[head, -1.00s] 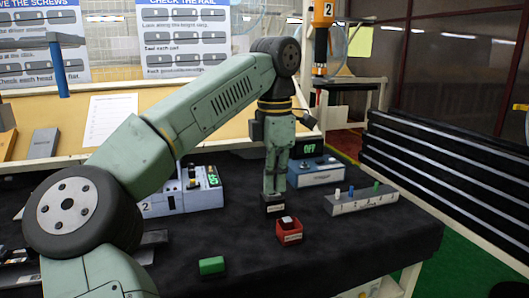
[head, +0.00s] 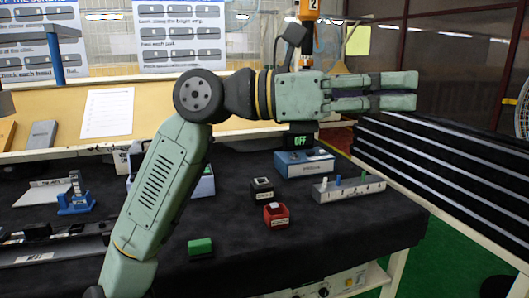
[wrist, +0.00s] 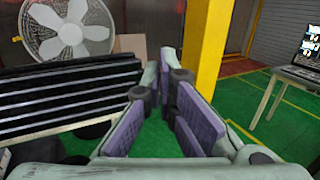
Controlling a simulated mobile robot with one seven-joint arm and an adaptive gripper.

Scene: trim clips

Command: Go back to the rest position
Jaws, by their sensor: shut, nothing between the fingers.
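My gripper (head: 412,92) is raised above the table and points to the right in the head view. Its fingers are shut with nothing between them. In the wrist view my gripper (wrist: 165,75) shows purple finger pads and points out over the green floor, away from the table.
On the black table stand a red bin (head: 276,216), a black block (head: 262,190), a green block (head: 200,246), a blue box (head: 303,163) and a grey peg rack (head: 349,189). Black slats (head: 440,170) stand at right. The wrist view shows a fan (wrist: 70,32) and yellow post (wrist: 205,50).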

